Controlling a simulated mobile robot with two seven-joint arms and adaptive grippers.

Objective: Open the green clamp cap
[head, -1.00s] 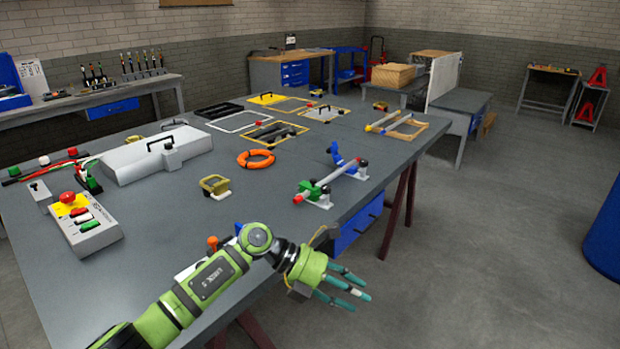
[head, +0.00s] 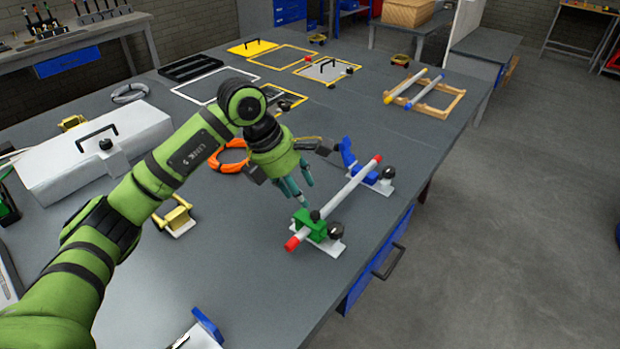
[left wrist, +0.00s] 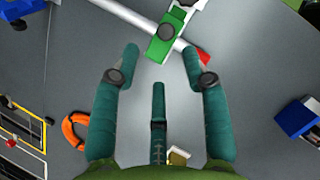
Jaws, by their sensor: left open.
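The green clamp (head: 312,226) sits on a white base near the table's right edge, its cap lying over a white rod (head: 347,188) with red ends. A black knob stands on the cap and another beside it. In the left wrist view the green clamp (left wrist: 167,44) shows at the top, just beyond the fingertips. The blue clamp (head: 348,154) at the rod's far end stands with its cap raised. My left gripper (head: 299,190) is open and empty, pointing down just behind and left of the green clamp, apart from it. My right gripper is not in view.
An orange ring (head: 229,163) lies left of my gripper. A yellow-handled piece (head: 177,215) stands nearer, and a white case (head: 62,168) stands at the left. A wooden frame (head: 436,99) lies farther back. The table front is mostly clear.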

